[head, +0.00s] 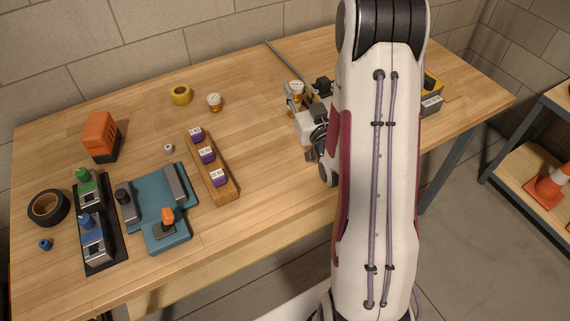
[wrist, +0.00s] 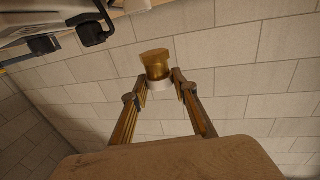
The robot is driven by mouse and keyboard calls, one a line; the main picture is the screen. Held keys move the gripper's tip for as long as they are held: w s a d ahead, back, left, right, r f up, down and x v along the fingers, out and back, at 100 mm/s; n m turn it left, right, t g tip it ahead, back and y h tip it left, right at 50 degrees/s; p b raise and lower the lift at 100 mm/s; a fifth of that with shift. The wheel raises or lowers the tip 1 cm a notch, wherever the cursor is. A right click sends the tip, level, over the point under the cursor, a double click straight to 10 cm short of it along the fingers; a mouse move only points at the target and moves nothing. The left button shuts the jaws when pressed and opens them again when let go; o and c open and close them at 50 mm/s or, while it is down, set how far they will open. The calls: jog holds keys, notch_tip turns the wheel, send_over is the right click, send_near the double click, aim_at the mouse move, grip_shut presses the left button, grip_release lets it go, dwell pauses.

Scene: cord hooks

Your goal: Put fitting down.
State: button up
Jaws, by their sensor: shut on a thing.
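My gripper (wrist: 160,84) is shut on a fitting (wrist: 155,62) with a brass-coloured cap and a white band. The fingertips press on the white band from both sides. In the head view the held fitting (head: 297,87) shows just left of my arm, toward the back of the table; my arm hides part of that area. I cannot tell its exact height above the table. A second, similar white and brass-coloured fitting (head: 214,103) stands on the wooden table (head: 270,165), left of my gripper.
A yellow tape roll (head: 181,95) and a small white ring (head: 168,148) lie near the standing fitting. A wooden block with purple pieces (head: 226,192), a blue fixture (head: 165,236), an orange-black box (head: 100,137) and a black tape roll (head: 48,208) are left. Bare table lies between the block and my gripper.

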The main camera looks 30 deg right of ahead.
jog(key=shift+n+y, duration=0.4)
jog(key=shift+y, duration=0.2)
jog(key=s+d, duration=0.2)
jog(key=s, duration=0.1)
jog(key=shift+s+d+f, duration=0.1)
jog(key=shift+d+f, duration=0.05)
jog(key=shift+f, duration=0.25)
jog(key=s+a+n+y, duration=0.2)
jog(key=a+y, duration=0.1)
jog(key=s+a+n+y, duration=0.2)
jog(key=s+a+y, duration=0.1)
jog(key=a, duration=0.1)
jog(key=s+a+n+g+y, duration=0.1)
jog(key=s+a+n+y, duration=0.1)
jog(key=s+a+y, duration=0.1)
jog(key=shift+a+r+n+y, duration=0.2)
jog(key=shift+a+n+y, duration=0.1)
jog(key=shift+a+y, duration=0.3)
jog(key=shift+d, duration=0.1)
jog(key=shift+f, duration=2.9)
jog(key=shift+f, duration=1.9)
jog(key=shift+f, duration=0.2)
